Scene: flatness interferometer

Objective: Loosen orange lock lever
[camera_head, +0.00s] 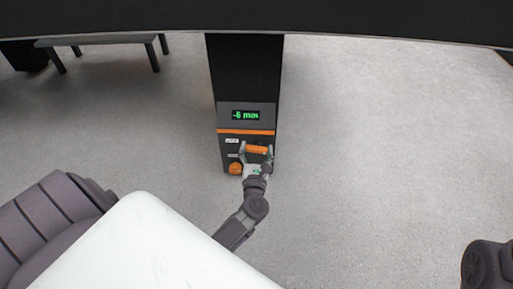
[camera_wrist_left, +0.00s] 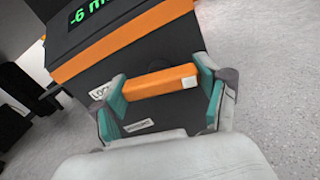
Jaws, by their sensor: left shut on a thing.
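The orange lock lever (camera_head: 257,150) is a short bar on the front of the dark pedestal, below an orange stripe. In the left wrist view the orange lever (camera_wrist_left: 158,82) lies nearly level, with a pale block at its right end. My left gripper (camera_head: 256,154) is at the lever, and in the left wrist view its teal fingers (camera_wrist_left: 162,95) stand at both ends of the bar, shut on it. A label beside the lever is partly hidden by a finger. My right gripper is not in view; only a dark part of my arm shows at lower right.
The pedestal (camera_head: 246,75) carries a green display (camera_head: 245,115) reading about "-6 mm". An orange round knob (camera_head: 235,168) sits left of my gripper. A dark bench (camera_head: 105,40) stands at the back left. The grey floor on the right is clear.

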